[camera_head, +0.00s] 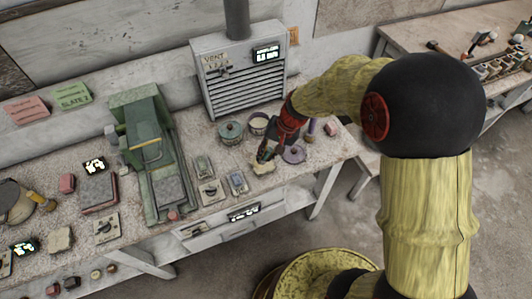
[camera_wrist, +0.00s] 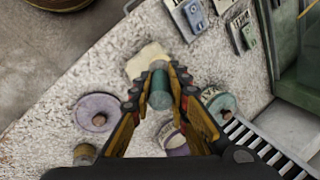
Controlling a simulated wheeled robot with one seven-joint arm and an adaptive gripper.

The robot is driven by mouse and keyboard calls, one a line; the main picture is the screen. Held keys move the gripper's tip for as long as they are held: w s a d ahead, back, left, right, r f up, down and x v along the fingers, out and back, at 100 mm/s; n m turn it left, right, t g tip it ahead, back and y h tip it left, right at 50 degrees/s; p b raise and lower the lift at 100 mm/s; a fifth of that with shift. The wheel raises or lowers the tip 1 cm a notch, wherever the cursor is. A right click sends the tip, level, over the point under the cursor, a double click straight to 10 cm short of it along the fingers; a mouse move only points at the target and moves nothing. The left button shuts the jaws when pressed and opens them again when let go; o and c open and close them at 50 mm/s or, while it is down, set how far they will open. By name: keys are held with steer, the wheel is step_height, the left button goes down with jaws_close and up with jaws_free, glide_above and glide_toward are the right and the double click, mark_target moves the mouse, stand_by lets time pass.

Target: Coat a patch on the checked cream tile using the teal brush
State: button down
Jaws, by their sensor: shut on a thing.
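My gripper (camera_wrist: 160,88) is shut on the teal brush (camera_wrist: 159,92), whose rounded teal end shows between the fingers. Its bristles are hidden. In the head view my gripper (camera_head: 268,150) is low over the front part of the bench. A cream, uneven-edged tile (camera_wrist: 148,58) lies on the bench just beyond the fingertips in the wrist view; it also shows beneath the gripper in the head view (camera_head: 264,168). I cannot make out checks on it, nor whether the brush touches it. Another cream piece (camera_head: 59,239) lies at the far left.
A teal pot (camera_head: 231,131), a pot with pale contents (camera_head: 258,123) and a purple disc (camera_head: 293,154) stand close around the gripper. Small switch boxes (camera_head: 211,191) lie left of the tile. A vent unit (camera_head: 240,75) stands behind, a green machine (camera_head: 155,160) to the left.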

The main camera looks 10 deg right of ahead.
steer(key=shift+w+a, duration=0.3)
steer(key=shift+w, duration=0.6)
steer(key=shift+w+a, duration=0.25)
steer(key=shift+w, duration=0.65)
steer(key=shift+s, duration=0.1)
steer(key=shift+s+d, duration=0.3)
steer(key=shift+s, duration=0.6)
steer(key=shift+s+d, duration=0.25)
steer(key=shift+s, duration=0.6)
steer(key=shift+w+a, duration=0.3)
steer(key=shift+w, duration=0.6)
steer(key=shift+w+a, duration=0.25)
steer(key=shift+w, duration=0.65)
steer(key=shift+r, duration=0.15)
steer(key=shift+s+d+r+p, duration=0.3)
steer(key=shift+s+r+p, duration=0.3)
steer(key=shift+s, duration=0.3)
